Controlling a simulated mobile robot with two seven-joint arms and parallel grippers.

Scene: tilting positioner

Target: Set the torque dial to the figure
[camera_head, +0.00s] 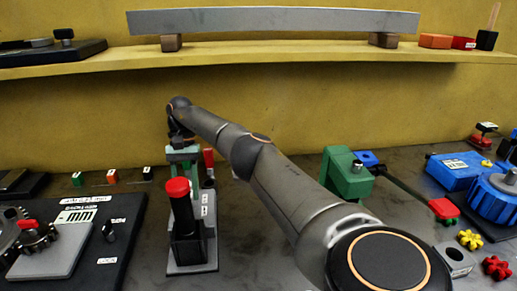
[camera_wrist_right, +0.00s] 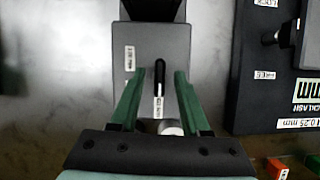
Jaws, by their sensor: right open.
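A stand (camera_head: 192,258) with a grey base plate, a black column and a red cap stands left of centre in the head view. Its plate (camera_wrist_right: 160,45) also shows in the wrist view, with white labels too small to read. My right gripper (camera_head: 184,154) is over the far part of this stand. In the wrist view its green fingers (camera_wrist_right: 160,75) are open, one on each side of a slim black upright piece (camera_wrist_right: 159,78), with gaps on both sides. A grey round part shows below that piece, partly hidden. I cannot tell which part is the torque dial. My left gripper is not in view.
A black board (camera_head: 112,262) with gears and a labelled plate lies left of the stand. A green clamp-like device (camera_head: 347,172) and blue machine (camera_head: 452,170) stand right. A shelf (camera_head: 225,54) carrying a long grey bar runs behind. A red handle (camera_head: 209,160) rises beside my gripper.

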